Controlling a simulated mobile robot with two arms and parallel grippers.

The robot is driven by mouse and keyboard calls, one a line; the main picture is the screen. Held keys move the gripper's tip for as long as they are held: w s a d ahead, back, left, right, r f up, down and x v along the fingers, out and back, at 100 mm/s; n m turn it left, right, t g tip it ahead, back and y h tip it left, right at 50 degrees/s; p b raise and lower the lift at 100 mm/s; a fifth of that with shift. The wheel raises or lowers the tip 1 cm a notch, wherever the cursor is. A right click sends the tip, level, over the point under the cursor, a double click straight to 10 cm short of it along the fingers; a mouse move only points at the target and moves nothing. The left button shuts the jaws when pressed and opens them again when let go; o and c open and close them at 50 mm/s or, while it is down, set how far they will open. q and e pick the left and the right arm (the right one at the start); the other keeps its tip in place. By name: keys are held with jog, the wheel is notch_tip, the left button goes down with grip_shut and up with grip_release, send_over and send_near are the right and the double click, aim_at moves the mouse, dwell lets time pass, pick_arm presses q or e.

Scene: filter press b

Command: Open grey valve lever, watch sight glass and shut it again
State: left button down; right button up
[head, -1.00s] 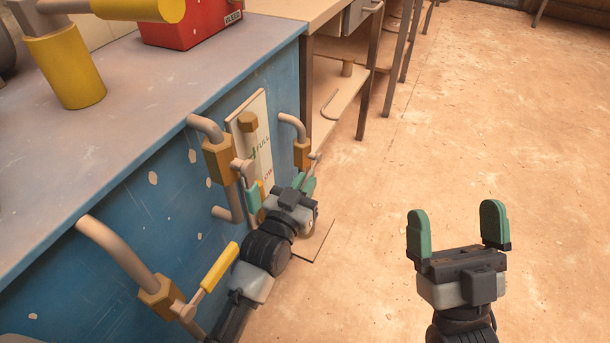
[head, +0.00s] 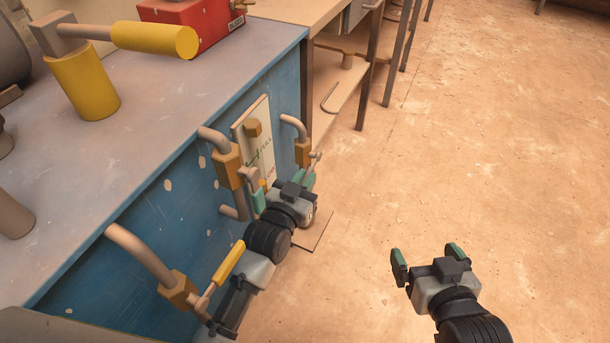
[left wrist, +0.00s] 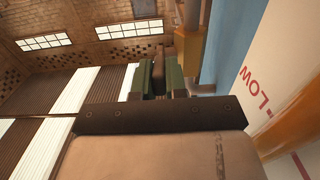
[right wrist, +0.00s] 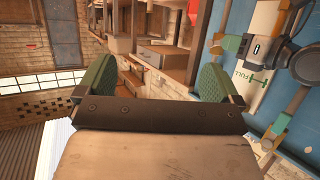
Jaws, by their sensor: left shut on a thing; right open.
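The grey valve lever (head: 317,157) is on the farthest brass valve of the blue cabinet side. My left gripper (head: 308,178) is shut on it, and the lever's grip is mostly hidden. In the left wrist view the green fingers (left wrist: 159,78) are close together beside a brass valve body. The sight glass has a white backing board (head: 265,150) with FULL and LOW marks and a brass top fitting (head: 253,127). My left gripper covers its lower part in the head view, and I cannot tell the level. My right gripper (head: 428,259) is open and empty over the floor.
A teal lever (head: 258,200) hangs on the middle valve. A yellow lever (head: 228,264) is on the nearest valve, close to my left arm. A large yellow-handled part and a red box (head: 190,22) stand on the worktop. The floor at right is clear.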

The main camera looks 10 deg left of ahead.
pick_arm(q)
jog(key=shift+w+r+p, duration=0.1)
jog(key=shift+r+p, duration=0.4)
jog(key=shift+p, duration=0.4)
jog(key=shift+g+p, duration=0.4)
jog(key=shift+p, duration=0.5)
pick_arm(e)
jog(key=s+d+f+g+h, duration=0.1)
jog(key=s+d+f+g, duration=0.1)
jog(key=s+g, duration=0.2)
jog(key=s+d+f+g+h, duration=0.1)
jog(key=s+d+f+g, duration=0.1)
jog(key=s+g, duration=0.3)
jog(key=shift+s+f+g+h, duration=0.3)
jog(key=shift+s+f, duration=0.4)
jog(key=shift+s, duration=0.4)
jog(key=shift+d, duration=0.1)
pick_arm(q)
jog(key=c, duration=1.2)
grip_release()
jog(key=shift+f, duration=0.1)
jog(key=shift+o, duration=0.2)
jog(key=p+v, duration=0.2)
jog(key=v, duration=0.5)
jog(key=shift+s, duration=0.35)
pick_arm(e)
jog(key=shift+w+f, duration=0.1)
jog(key=shift+w, duration=0.25)
